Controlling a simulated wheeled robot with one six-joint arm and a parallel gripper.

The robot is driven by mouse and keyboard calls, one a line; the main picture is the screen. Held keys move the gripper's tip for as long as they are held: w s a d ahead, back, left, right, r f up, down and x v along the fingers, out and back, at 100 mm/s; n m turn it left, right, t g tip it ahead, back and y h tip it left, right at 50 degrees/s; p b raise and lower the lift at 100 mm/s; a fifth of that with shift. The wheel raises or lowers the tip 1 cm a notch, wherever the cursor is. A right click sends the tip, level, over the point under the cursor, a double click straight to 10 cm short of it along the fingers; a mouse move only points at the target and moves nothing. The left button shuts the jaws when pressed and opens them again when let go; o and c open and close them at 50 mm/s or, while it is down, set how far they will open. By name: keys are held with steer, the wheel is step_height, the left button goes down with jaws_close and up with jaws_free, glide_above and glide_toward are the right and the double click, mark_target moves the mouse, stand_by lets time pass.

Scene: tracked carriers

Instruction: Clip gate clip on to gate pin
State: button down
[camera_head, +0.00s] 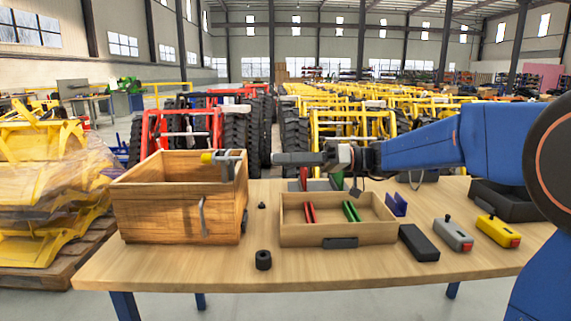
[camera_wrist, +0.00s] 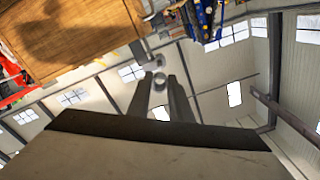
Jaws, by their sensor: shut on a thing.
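My gripper (camera_head: 279,158) points left above the table, right of the wooden crate and apart from it. In the wrist view, its two grey fingers (camera_wrist: 158,88) are shut on a small grey ring-like piece, which looks like the gate clip (camera_wrist: 159,78). The clip is too small to tell in the head view. A grey metal fitting with a yellow end, probably the gate pin (camera_head: 209,157), sits at the crate's top right rim. A bent metal rod (camera_head: 202,215) hangs on the crate's front.
The wooden crate (camera_head: 165,212) stands at the table's left. A shallow wooden tray (camera_head: 300,234) holds red and green strips. A black cylinder (camera_head: 263,260), a black box (camera_head: 418,243), a grey box (camera_head: 453,234) and a yellow box (camera_head: 497,230) lie around it.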

steer(key=shift+w+a, duration=0.1)
steer(key=shift+a, duration=2.8)
steer(key=shift+a, duration=1.45)
stand_by(0.6)
steer(key=c, duration=1.5)
jaws_free()
